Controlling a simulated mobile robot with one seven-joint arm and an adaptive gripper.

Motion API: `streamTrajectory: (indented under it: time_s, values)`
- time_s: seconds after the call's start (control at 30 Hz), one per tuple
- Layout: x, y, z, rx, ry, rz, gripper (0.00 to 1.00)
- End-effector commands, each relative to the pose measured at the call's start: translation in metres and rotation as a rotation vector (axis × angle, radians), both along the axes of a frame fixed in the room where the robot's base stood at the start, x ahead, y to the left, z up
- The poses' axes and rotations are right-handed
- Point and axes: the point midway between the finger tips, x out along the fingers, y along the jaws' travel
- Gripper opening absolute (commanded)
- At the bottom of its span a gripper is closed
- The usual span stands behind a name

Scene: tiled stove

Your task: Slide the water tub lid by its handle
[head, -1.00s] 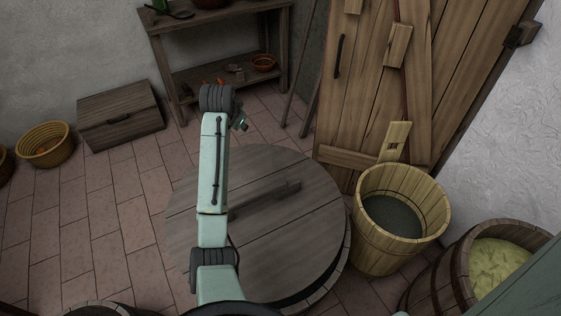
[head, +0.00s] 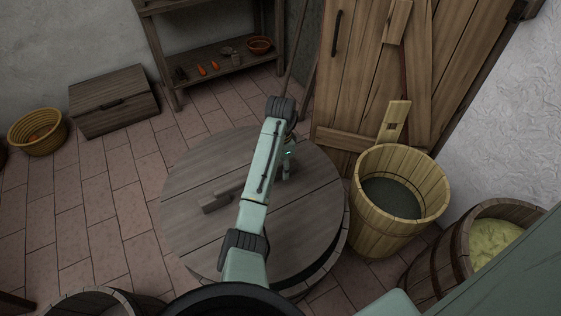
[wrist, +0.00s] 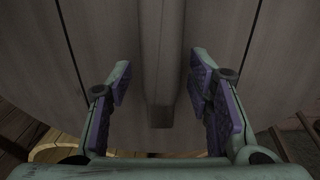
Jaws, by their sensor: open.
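The water tub lid (head: 305,228) is a round, grey-brown plank disc on a wooden tub, below my arm in the head view. Its handle is a raised wooden bar (head: 215,201); my arm hides its middle. In the wrist view the bar (wrist: 160,85) runs down the middle, its near end between my open fingers, over the lid (wrist: 110,50). My gripper (wrist: 163,100) is open, one padded finger on each side of the bar, with gaps on both sides. In the head view my gripper (head: 287,170) is partly hidden behind my arm, over the lid's right part.
A wooden bucket of water (head: 400,200) stands right of the tub, close to the lid's edge. A barrel (head: 470,250) with yellowish contents is farther right. A plank door (head: 365,90) and a shelf (head: 215,70) are behind. Tiled floor (head: 110,180) is clear to the left.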

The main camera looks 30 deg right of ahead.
Motion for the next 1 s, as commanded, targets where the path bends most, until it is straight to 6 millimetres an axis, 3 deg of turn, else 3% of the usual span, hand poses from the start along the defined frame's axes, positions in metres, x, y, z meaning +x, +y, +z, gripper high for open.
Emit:
streamTrajectory:
  time_s: [0.2, 0.57, 1.0]
  values:
    - [0.000, 0.000, -0.022, 0.001, 0.000, 0.001, 0.47]
    - [0.001, 0.000, -0.027, -0.001, -0.002, 0.001, 0.47]
    - [0.001, 0.000, -0.027, -0.001, -0.002, 0.001, 0.18]
